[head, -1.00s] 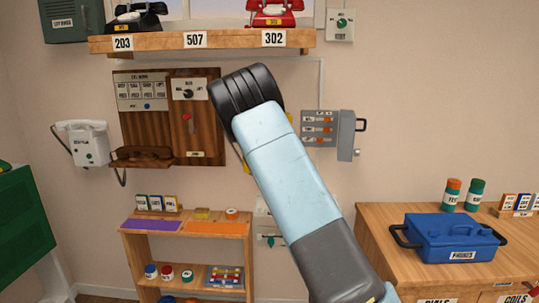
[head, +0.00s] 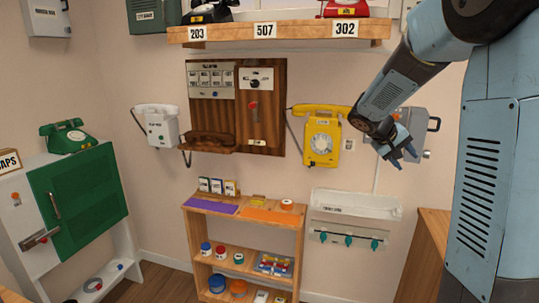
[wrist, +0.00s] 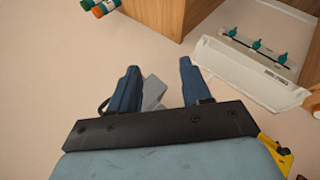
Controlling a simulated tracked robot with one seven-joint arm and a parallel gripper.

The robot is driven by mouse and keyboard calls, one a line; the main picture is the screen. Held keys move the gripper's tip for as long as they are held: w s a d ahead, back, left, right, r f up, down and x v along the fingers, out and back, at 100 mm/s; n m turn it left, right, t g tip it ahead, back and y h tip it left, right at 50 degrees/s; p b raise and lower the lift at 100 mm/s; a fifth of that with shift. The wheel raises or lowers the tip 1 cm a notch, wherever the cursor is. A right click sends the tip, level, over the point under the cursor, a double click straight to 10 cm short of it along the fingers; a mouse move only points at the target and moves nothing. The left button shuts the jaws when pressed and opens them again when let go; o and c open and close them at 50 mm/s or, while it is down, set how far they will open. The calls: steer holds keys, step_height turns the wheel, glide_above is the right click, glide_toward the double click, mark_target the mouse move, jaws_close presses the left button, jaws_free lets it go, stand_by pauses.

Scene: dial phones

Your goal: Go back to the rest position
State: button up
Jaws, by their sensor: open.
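My gripper (head: 402,152) is open and empty in the head view, at the right of the yellow wall phone (head: 322,138) and in front of a grey wall box (head: 418,128). My arm comes in from the right and partly hides that box. In the wrist view my gripper (wrist: 160,92) shows two dark blue fingers held apart, with bare wall and part of a grey thing behind them. The yellow phone's edge (wrist: 273,152) shows at the lower right of the wrist view.
A wooden shelf unit (head: 247,222) stands below the wooden wall panel (head: 220,80). A white tray with teal knobs (head: 355,204) hangs beside it. A green cabinet (head: 85,200) with a green phone (head: 65,136) is at left. A high shelf (head: 220,34) carries phones. Floor shows between cabinet and shelf unit.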

steer(key=s+a+r+t+y, duration=0.1)
steer(key=s+a+y, duration=0.3)
steer(key=s+a, duration=0.4)
steer(key=s+a+r+t+y, duration=0.1)
steer(key=s+a+y, duration=0.4)
steer(key=s, duration=1.7)
steer(key=a, duration=0.2)
steer(key=shift+a+t, duration=0.4)
steer(key=shift+w, duration=0.1)
steer(key=shift+c, duration=0.5)
